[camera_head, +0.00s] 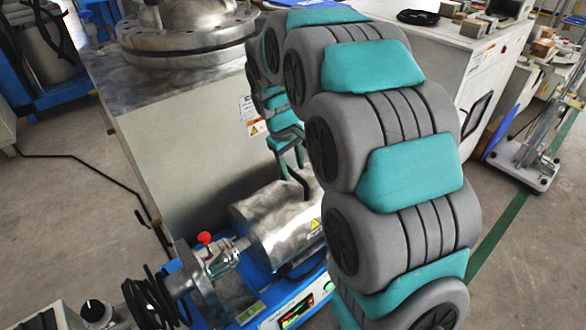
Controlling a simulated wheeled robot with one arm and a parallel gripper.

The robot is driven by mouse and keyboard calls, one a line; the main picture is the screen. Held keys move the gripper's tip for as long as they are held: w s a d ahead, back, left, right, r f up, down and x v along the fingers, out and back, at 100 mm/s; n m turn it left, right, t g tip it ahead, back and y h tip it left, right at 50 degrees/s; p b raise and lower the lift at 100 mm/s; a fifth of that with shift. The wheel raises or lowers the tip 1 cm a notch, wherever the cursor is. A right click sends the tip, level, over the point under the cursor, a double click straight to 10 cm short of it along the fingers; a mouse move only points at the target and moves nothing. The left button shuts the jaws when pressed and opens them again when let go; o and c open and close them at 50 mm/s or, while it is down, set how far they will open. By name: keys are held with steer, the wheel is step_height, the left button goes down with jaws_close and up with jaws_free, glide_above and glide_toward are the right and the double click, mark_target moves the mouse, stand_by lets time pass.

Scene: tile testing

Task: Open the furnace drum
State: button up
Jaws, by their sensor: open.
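The furnace drum (268,222) is a shiny metal cylinder lying on its side on a blue base, with a yellow warning label on its right end. It appears closed. A thin dark bar, which looks like its handle (300,184), rises from its top. My gripper (292,168) points down just above the drum, close to the handle. It is open. I cannot tell whether the handle is between the fingers or only beside them. My grey and teal arm hides the right end of the drum.
A red-knobbed valve fitting (204,239) and black coiled hose (155,302) adjoin the drum's left. A large cabinet (185,150) carrying a metal vessel (188,35) stands behind. A white cabinet (480,75) stands at right. The floor at far right has some free room.

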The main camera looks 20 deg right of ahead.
steer(key=shift+d+f, duration=0.1)
steer(key=shift+f, duration=0.4)
jaws_close()
stand_by(1.1)
